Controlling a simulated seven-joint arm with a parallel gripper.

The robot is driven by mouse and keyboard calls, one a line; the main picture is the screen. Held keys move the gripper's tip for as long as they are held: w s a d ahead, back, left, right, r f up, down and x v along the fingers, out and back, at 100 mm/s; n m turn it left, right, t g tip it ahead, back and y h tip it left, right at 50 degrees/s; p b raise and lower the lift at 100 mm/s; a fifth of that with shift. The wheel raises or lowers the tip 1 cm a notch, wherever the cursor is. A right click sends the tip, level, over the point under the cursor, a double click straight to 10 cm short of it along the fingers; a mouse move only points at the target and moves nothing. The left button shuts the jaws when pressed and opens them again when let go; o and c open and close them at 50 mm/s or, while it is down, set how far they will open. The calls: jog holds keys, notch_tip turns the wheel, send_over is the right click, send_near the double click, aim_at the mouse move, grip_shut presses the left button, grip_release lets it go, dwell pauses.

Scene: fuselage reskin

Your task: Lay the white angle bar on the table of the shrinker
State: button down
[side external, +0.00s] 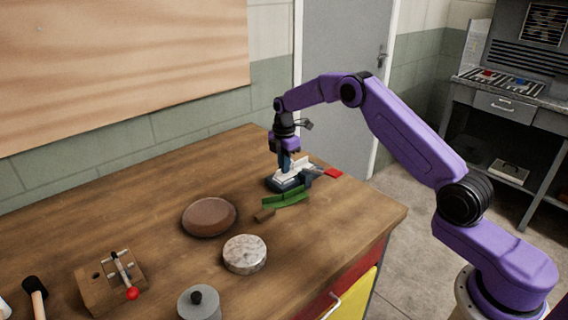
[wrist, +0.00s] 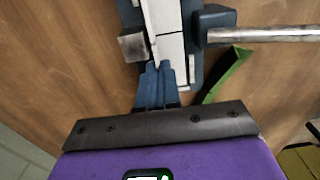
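The white angle bar (side external: 299,164) lies over the blue shrinker (side external: 286,182) near the back right of the table. In the wrist view the bar (wrist: 166,18) runs lengthwise over the blue body of the shrinker (wrist: 196,70). My gripper (side external: 286,168) points down at the bar. In the wrist view the blue fingertips (wrist: 158,66) are close together at the bar's near edge and look shut on its thin flange. The fingers hide part of the bar. Whether its underside fully touches the shrinker's table cannot be told. The shrinker's lever has a red grip (side external: 333,173).
A brown round pad (side external: 209,216), a grey disc (side external: 245,254) and a wooden fixture (side external: 110,284) stand farther left. The table's back left is clear.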

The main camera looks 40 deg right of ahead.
jog(key=shift+f, duration=0.15)
jog(key=c, duration=1.3)
grip_release()
jog(key=shift+o, duration=0.2)
notch_tip(320, 180, up, 17)
jog(key=s+a+r+m, duration=0.1)
jog(key=s+a+r, duration=0.2)
jog(key=s+a, duration=0.65)
jog(key=s+a+f+m, duration=0.1)
jog(key=s+a+m, duration=0.15)
jog(key=s, duration=1.05)
jog(key=s+a+f+m, duration=0.1)
jog(key=s+a, duration=0.3)
jog(key=s, duration=0.9)
jog(key=s+d+f, duration=0.2)
jog(key=s+d, duration=0.1)
jog(key=s, duration=0.3)
jog(key=s+d+f, duration=0.1)
jog(key=s+d, duration=0.2)
jog(key=s, duration=0.3)
jog(key=shift+s+f+m, duration=0.3)
jog(key=shift+f+m, duration=0.1)
jog(key=shift+m, duration=0.05)
